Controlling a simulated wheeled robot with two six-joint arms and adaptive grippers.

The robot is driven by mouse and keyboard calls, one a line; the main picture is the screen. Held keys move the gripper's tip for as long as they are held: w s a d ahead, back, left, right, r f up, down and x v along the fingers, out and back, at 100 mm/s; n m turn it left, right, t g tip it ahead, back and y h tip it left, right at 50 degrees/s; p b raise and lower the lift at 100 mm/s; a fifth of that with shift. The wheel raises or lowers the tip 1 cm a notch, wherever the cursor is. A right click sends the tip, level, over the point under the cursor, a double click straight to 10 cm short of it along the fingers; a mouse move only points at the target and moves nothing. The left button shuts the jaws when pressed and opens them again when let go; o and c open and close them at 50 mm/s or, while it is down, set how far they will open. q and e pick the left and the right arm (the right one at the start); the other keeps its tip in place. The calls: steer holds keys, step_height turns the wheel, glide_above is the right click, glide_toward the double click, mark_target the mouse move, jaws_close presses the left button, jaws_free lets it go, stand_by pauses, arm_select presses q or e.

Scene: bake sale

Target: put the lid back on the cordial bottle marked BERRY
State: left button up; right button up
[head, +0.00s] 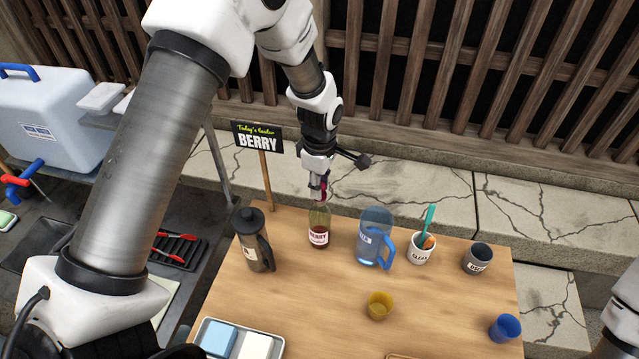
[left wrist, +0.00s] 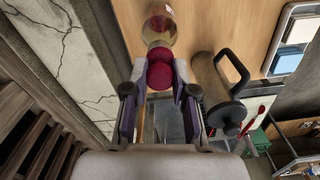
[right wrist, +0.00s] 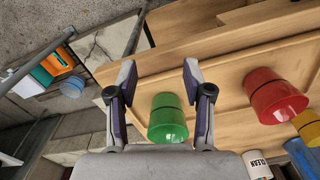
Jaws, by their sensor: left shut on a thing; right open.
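The BERRY cordial bottle (head: 319,236), clear with dark red liquid and a BERRY label, stands upright at the back of the wooden table. My left gripper (head: 319,188) is directly above its neck, shut on a dark red lid (head: 323,194). In the left wrist view the crimson lid (left wrist: 160,76) sits between the fingertips (left wrist: 158,76), lined up with the bottle (left wrist: 159,28). The fingers partly hide the lid, and I cannot tell whether it is seated on the mouth. My right gripper (right wrist: 158,85) is open and empty, near a green cup (right wrist: 167,119).
A dark press pot (head: 253,240) stands left of the bottle and a blue-handled jug (head: 374,236) right of it. A BERRY sign (head: 258,138) rises behind. Further right are a CLEAN cup (head: 420,248) and a grey cup (head: 478,259). A yellow cup (head: 379,306) stands in front.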

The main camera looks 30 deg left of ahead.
stand_by(0.4)
arm_select(q)
steer(key=o, duration=1.4)
steer(key=shift+r+p, duration=0.75)
steer(key=shift+r, duration=2.75)
jaws_close()
steer(key=shift+f, duration=0.2)
